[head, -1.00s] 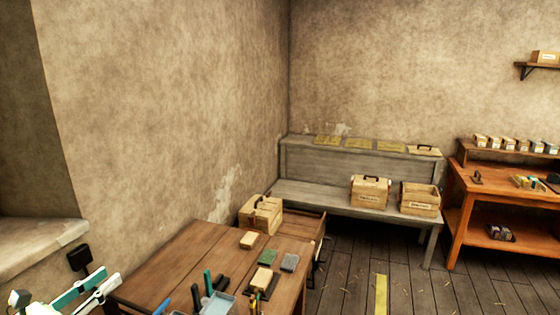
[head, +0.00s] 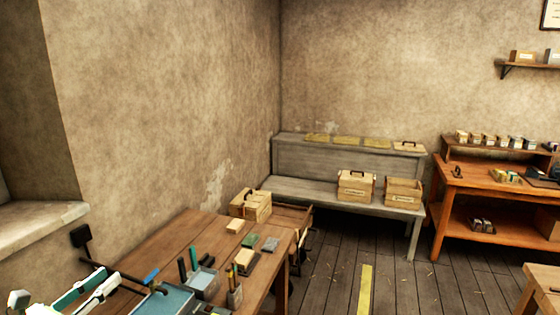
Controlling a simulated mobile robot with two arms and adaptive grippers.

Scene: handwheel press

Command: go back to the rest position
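My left gripper (head: 98,286) shows at the bottom left corner, with two white and teal fingers side by side. A narrow gap lies between them and I see nothing held there. My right gripper is not in view.
A blue tray (head: 172,302), a wooden block (head: 234,227) and a wooden box (head: 250,205) are on the worktable. Crates (head: 404,193) stand on the grey bench (head: 330,189). Floor (head: 330,280) is open to the right.

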